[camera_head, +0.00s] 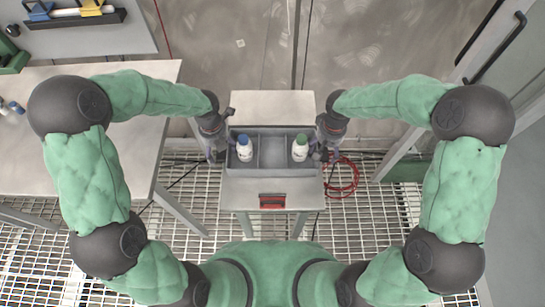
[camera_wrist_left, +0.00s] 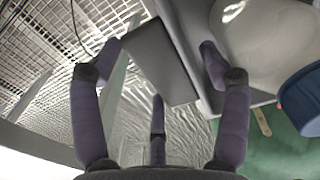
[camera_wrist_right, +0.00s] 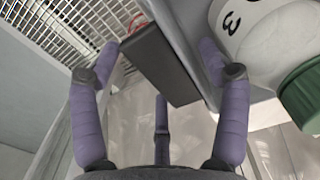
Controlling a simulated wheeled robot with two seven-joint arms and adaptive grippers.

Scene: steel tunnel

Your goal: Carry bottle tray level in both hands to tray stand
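The grey bottle tray (camera_head: 272,169) sits in the middle of the head view, over a pale stand. It looks level and has several compartments. A white bottle with a blue cap (camera_head: 245,148) stands upright in its left compartment, and one with a green cap (camera_head: 299,147) in its right compartment. My left gripper (camera_head: 216,148) is at the tray's left end; its spread fingers (camera_wrist_left: 158,55) straddle a dark handle (camera_wrist_left: 155,65) with a visible gap. My right gripper (camera_head: 327,148) is at the right end, its fingers (camera_wrist_right: 157,55) spread around the other handle (camera_wrist_right: 160,65).
The pale stand (camera_head: 272,108) extends behind and in front of the tray, with a red-marked front (camera_head: 272,201). A table (camera_head: 95,150) stands at left. A red cable (camera_head: 343,178) lies on the grated floor (camera_head: 385,215). A door frame is at right.

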